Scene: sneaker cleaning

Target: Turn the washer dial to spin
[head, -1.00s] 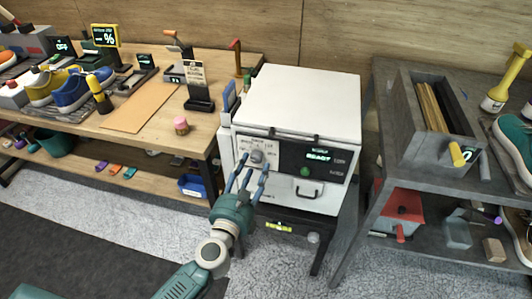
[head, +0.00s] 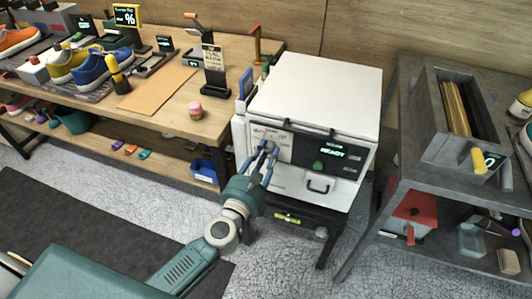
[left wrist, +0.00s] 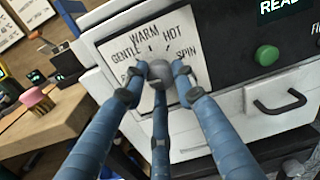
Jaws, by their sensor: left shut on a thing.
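The white washer (head: 318,85) stands between two benches, and its front display reads READY. Its grey dial (left wrist: 160,72) sits on a white label plate (left wrist: 128,28) marked GENTLE, WARM, HOT and SPIN; one further label is partly hidden by a finger. SPIN is at the right of the dial. My left gripper (head: 262,152) is at the washer front with its blue fingers closed around the dial, which is mostly covered in the head view. The left wrist view shows the fingertips on both sides of the dial. I cannot tell where the dial points. My right gripper is not in view.
A green button (left wrist: 266,55) and a dark door handle (left wrist: 280,102) are right of the dial. A grey metal bench (head: 412,150) with a crate stands right.

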